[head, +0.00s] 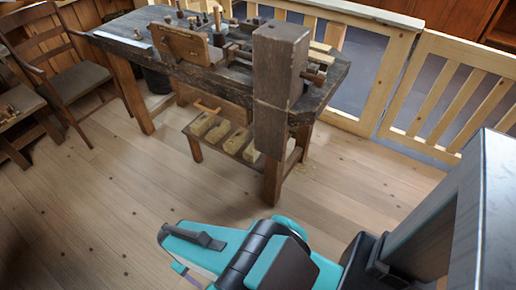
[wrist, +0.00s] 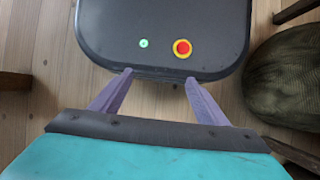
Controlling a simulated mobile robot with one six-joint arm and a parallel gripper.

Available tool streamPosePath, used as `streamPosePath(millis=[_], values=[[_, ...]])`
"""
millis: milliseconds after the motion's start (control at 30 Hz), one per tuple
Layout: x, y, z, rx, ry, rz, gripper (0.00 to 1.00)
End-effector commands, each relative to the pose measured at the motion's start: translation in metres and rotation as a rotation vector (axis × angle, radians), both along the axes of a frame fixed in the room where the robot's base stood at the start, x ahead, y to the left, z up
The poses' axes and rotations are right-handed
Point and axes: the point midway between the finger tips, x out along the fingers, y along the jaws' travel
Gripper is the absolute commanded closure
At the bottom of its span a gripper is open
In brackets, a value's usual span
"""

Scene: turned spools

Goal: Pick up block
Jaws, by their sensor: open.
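Several pale wooden blocks lie in a row on the low shelf (head: 192,128) under the dark workbench. One block (head: 237,141) is near the middle of the row, and another block (head: 202,124) is at its left end. The rightmost one is partly hidden by a tall timber post. The pictures do not show which block is meant. My gripper (wrist: 158,76) is open and empty in the wrist view, its two purple fingers spread apart above my own dark base. No block shows in the wrist view. In the head view my arm is at the bottom, well short of the bench.
The workbench (head: 335,77) carries a wooden lathe (head: 187,45) and the tall timber post (head: 275,90). A chair (head: 77,91) stands at left. A wooden railing (head: 450,85) runs behind at right. A dark rounded sack-like thing (wrist: 285,80) is at right in the wrist view. The plank floor before the bench is clear.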

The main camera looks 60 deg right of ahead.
Motion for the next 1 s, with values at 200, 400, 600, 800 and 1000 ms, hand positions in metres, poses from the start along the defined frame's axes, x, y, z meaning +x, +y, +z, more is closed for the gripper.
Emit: streamPosePath(millis=[200,400,600,800,1000], values=[[0.033,-0.007,-0.022,-0.041,-0.051,-0.078,0.24],[0.078,-0.041,-0.043,-0.110,-0.127,-0.206,0.24],[0.122,-0.089,-0.058,-0.186,-0.207,-0.351,0.24],[0.158,-0.143,-0.069,-0.262,-0.285,-0.497,0.24],[0.188,-0.202,-0.074,-0.340,-0.363,-0.646,0.24]])
